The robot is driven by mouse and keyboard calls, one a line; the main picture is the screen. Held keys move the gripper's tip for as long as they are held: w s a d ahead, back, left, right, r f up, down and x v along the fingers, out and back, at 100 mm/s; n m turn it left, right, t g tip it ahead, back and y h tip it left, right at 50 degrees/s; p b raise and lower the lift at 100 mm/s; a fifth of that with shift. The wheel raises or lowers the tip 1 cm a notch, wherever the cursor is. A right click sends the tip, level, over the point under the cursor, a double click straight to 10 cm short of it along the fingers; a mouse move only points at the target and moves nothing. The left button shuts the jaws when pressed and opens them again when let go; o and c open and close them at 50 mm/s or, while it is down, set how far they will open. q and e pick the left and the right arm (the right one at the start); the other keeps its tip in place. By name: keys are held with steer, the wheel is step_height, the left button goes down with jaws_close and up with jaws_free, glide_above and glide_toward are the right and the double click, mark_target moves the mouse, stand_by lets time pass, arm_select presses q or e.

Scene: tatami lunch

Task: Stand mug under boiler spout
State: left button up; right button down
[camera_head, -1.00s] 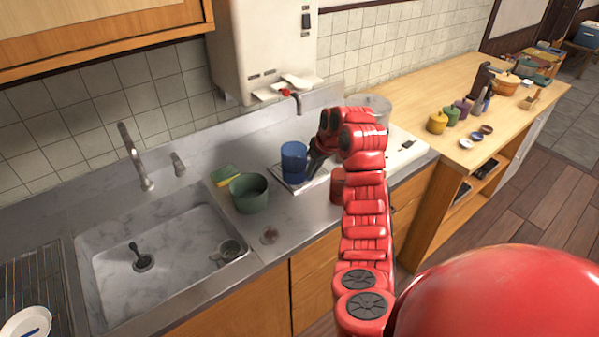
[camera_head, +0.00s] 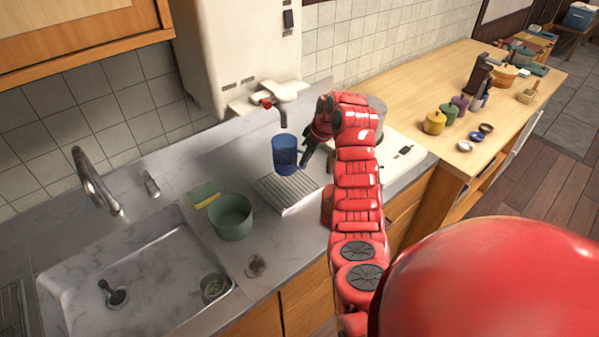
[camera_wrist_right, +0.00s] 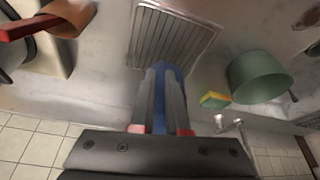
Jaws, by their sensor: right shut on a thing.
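The blue mug (camera_head: 285,150) is upright above or at the back edge of the ribbed metal drip tray (camera_head: 288,194). I cannot tell if its base touches anything. The dark boiler spout (camera_head: 283,117) hangs just above the mug in the head view; its depth relative to the mug is unclear. The boiler (camera_head: 238,50) is a white wall unit with a red knob. My right gripper (camera_head: 304,161) comes from the right and is shut on the mug's right side. In the right wrist view, its fingers (camera_wrist_right: 160,98) close on a narrow blue part. My left gripper is not in view.
A green pot (camera_head: 231,217) and a sponge (camera_head: 204,194) stand left of the tray, beside the sink (camera_head: 150,270). A grey pot (camera_head: 377,108) is behind my right arm. Several colored jars, including a yellow one (camera_head: 434,122), stand on the wooden counter.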

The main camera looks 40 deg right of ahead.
step_height(320, 180, down, 6)
steer(key=shift+s+a+r+p, duration=0.1)
steer(key=shift+a+p, duration=0.05)
steer(key=shift+p, duration=1.05)
steer(key=shift+f, duration=0.4)
steer(key=shift+f+b, duration=0.2)
steer(key=shift+b, duration=0.15)
steer(key=c, duration=0.9)
jaws_free()
steer(key=shift+r, duration=0.1)
